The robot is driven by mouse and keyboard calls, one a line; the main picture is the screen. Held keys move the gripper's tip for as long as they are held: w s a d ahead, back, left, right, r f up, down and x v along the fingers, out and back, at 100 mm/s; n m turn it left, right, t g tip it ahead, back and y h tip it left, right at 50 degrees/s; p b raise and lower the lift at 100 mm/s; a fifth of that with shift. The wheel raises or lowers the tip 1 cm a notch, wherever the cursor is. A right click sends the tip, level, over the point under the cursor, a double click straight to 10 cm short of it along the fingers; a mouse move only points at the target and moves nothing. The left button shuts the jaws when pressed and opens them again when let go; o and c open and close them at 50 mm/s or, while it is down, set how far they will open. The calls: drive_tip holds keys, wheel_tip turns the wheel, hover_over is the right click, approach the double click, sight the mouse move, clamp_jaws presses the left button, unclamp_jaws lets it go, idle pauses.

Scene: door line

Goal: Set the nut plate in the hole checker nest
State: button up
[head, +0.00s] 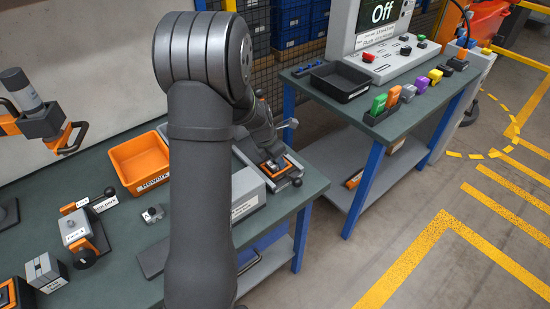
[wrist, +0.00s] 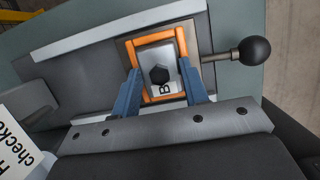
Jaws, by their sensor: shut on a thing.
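The nut plate (wrist: 152,54) is a light grey block with a dark hexagon at its middle and a letter B. My gripper (wrist: 159,70) has its two blue fingers shut on the plate's opposite sides. The plate shows within the outline of the orange-framed nest (wrist: 182,42) of the hole checker (wrist: 225,119); I cannot tell whether it touches the nest floor. In the head view the nest (head: 291,161) sits at the bench's right end, and my arm hides much of the checker (head: 247,200) and the plate.
A black ball-ended lever (wrist: 251,50) sticks out beside the nest. An orange Rework bin (head: 137,176), a small metal part (head: 152,214) and a grey-and-orange fixture (head: 77,230) stand on the bench. A second bench holds a black tray (head: 340,82) and several coloured items.

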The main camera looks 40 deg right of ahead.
drive_tip(key=shift+f, duration=0.1)
drive_tip(key=o, duration=1.2)
drive_tip(key=v, duration=1.2)
